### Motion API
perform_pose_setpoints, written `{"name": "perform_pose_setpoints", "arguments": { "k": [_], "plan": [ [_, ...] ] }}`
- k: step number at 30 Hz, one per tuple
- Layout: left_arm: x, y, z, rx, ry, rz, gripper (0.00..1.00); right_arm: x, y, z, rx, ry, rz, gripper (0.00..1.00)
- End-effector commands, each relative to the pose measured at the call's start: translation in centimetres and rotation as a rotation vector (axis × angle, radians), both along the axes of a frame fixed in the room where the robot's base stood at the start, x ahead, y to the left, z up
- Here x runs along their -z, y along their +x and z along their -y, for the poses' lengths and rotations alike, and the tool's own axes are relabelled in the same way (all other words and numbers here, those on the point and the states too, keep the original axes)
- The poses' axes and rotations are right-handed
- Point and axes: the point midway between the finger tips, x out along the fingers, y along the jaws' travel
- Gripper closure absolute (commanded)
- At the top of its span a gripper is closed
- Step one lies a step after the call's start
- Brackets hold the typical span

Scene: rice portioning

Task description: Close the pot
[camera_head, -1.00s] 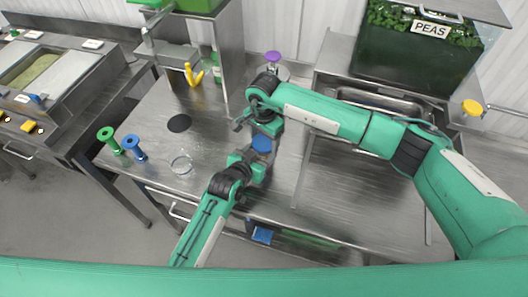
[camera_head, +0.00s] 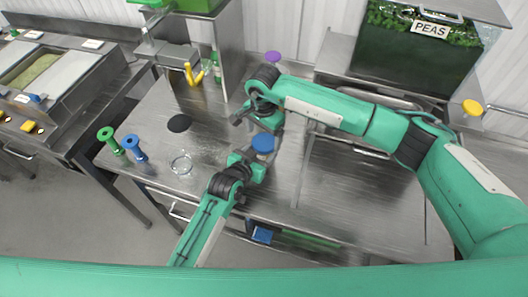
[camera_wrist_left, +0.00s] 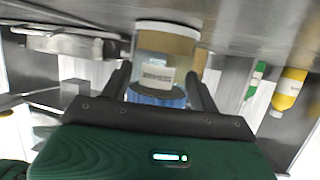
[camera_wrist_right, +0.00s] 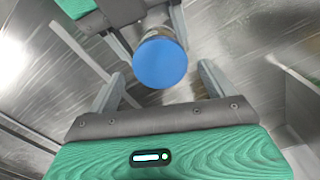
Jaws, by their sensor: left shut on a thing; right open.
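A clear jar with a white label (camera_wrist_left: 157,75) and brownish contents is between my left fingers in the left wrist view. Its blue lid (camera_head: 263,143) sits on top of it and also shows in the right wrist view (camera_wrist_right: 160,63). My left gripper (camera_head: 256,163) is shut on the jar, over the table's front part. My right gripper (camera_head: 262,120) is open just behind and above the lid. In the right wrist view its fingers are apart, with the lid between and beyond them. The lid hides most of the jar there.
A clear round dish (camera_head: 181,164), a black disc (camera_head: 179,123), a green spool-shaped item (camera_head: 110,141) and a blue one (camera_head: 134,148) are on the left of the metal table. The table's right part is clear.

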Motion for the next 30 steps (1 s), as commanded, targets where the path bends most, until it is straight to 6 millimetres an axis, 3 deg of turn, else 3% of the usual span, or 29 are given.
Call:
{"name": "perform_pose_setpoints", "arguments": {
  "k": [5, 11, 15, 23, 30],
  "plan": [
    [0.0, 0.0, 0.0, 0.000, 0.000, 0.000, 1.00, -2.1, 0.0, 0.0, 0.001, -0.001, 0.002, 0.15],
    [0.0, 0.0, 0.0, 0.000, 0.000, 0.000, 1.00, -2.2, 0.0, 0.1, 0.001, -0.001, -0.001, 0.15],
    [0.0, 0.0, 0.0, 0.000, 0.000, 0.000, 1.00, -2.2, 0.0, 0.1, 0.001, -0.001, -0.001, 0.00],
    [0.0, 0.0, 0.0, 0.000, 0.000, 0.000, 1.00, -2.5, 0.0, 0.0, 0.001, -0.001, 0.001, 0.00],
    [0.0, 0.0, 0.0, 0.000, 0.000, 0.000, 1.00, -6.5, 0.1, 0.1, 0.001, 0.000, 0.004, 0.00]
  ]
}}
